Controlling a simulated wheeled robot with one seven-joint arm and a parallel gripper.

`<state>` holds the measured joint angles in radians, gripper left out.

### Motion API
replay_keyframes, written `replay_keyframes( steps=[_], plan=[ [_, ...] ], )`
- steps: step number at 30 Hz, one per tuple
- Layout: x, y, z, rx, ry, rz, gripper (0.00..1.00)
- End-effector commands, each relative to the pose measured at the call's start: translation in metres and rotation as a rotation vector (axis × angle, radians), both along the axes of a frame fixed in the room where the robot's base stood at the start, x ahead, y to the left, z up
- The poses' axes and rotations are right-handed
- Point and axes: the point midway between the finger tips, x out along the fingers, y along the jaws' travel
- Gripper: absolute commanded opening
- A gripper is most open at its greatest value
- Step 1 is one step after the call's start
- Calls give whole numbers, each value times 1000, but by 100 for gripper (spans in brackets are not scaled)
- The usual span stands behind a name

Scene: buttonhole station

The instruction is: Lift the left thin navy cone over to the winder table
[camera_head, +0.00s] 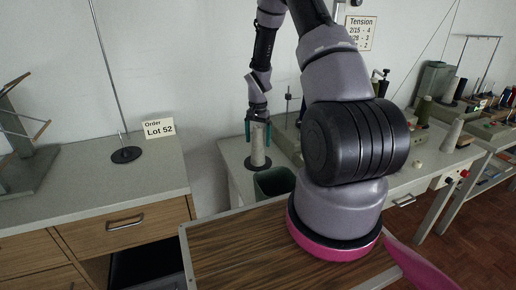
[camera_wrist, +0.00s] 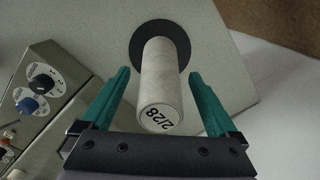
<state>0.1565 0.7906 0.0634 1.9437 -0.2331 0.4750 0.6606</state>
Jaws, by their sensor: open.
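My gripper (camera_head: 257,129) points down at the left end of the middle table (camera_head: 234,152), its teal fingers on either side of a pale grey cone (camera_head: 259,146). The cone stands upright on a black disc base (camera_head: 252,163). In the wrist view the same cone (camera_wrist: 161,80) shows the label 2/28 on its near end. It sits between the open fingers, with a gap on each side. Dark, possibly navy cones (camera_head: 460,88) stand at the far right; they are small and their exact colour is hard to tell.
An empty black spindle stand (camera_head: 126,155) and a Lot 52 card (camera_head: 158,128) are on the left table (camera_head: 80,175). A dark green bin (camera_head: 273,183) stands by the middle table. Grey machines with knobs (camera_wrist: 40,90) lie beside the cone. A Tension card (camera_head: 360,32) hangs on the wall.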

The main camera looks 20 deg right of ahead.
Motion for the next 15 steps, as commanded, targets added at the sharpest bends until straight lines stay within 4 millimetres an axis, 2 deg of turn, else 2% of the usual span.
replay_keyframes(
  steps=[2,6,8,9,15],
  plan=[
    [0,0,0,0,0,0,91],
    [0,0,0,0,0,0,37],
    [0,0,0,0,0,0,14],
    [0,0,0,0,0,0,8],
    [0,0,1,0,0,0,8]
  ],
)
